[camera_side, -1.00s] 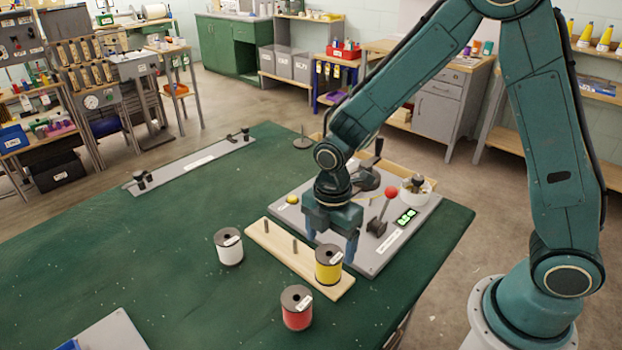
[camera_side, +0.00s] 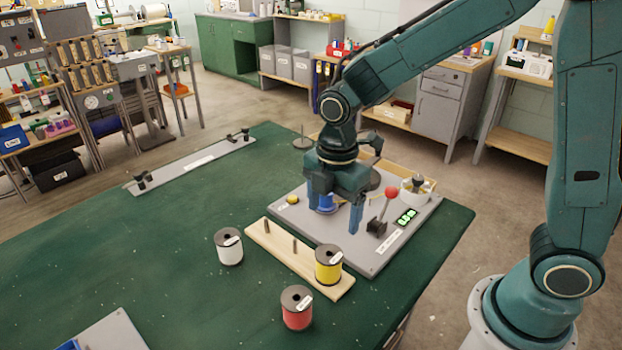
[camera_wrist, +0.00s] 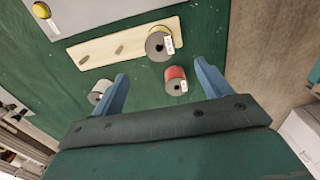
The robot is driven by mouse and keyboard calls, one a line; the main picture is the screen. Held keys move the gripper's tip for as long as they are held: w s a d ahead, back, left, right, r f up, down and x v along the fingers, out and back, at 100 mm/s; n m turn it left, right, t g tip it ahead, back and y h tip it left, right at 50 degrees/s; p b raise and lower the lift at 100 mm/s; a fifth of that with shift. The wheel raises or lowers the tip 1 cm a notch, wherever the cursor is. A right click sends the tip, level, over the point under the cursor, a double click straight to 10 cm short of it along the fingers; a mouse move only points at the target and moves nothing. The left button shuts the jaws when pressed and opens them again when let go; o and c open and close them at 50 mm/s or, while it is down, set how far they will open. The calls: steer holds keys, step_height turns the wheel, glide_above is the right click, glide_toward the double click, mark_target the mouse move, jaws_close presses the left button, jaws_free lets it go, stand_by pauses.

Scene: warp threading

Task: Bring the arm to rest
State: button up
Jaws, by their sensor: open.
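My gripper (camera_side: 338,217) is open with nothing between its two blue fingers. In the side view it hangs above the grey machine plate (camera_side: 370,262), near the red-knobbed lever (camera_side: 382,210). In the wrist view my gripper (camera_wrist: 161,85) shows its fingers wide apart, with the red spool (camera_wrist: 176,80) seen beyond the gap.
The yellow spool (camera_side: 328,264) stands on the wooden peg board (camera_side: 270,243), which has two bare pegs. The white spool (camera_side: 228,246) and red spool (camera_side: 296,307) stand on the green table. A grey rail (camera_side: 190,164) lies at the back left.

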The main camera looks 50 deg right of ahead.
steer(key=s+d+r+m+t, duration=0.2)
steer(key=s+d+r+m, duration=0.2)
steer(key=s+r+m, duration=0.2)
steer(key=s+d+r+m+t, duration=0.3)
steer(key=s+r+m, duration=0.4)
steer(key=s+m, duration=0.4)
steer(key=shift+d+r+m, duration=0.3)
steer(key=shift+d+m, duration=0.2)
steer(key=shift+d, duration=0.1)
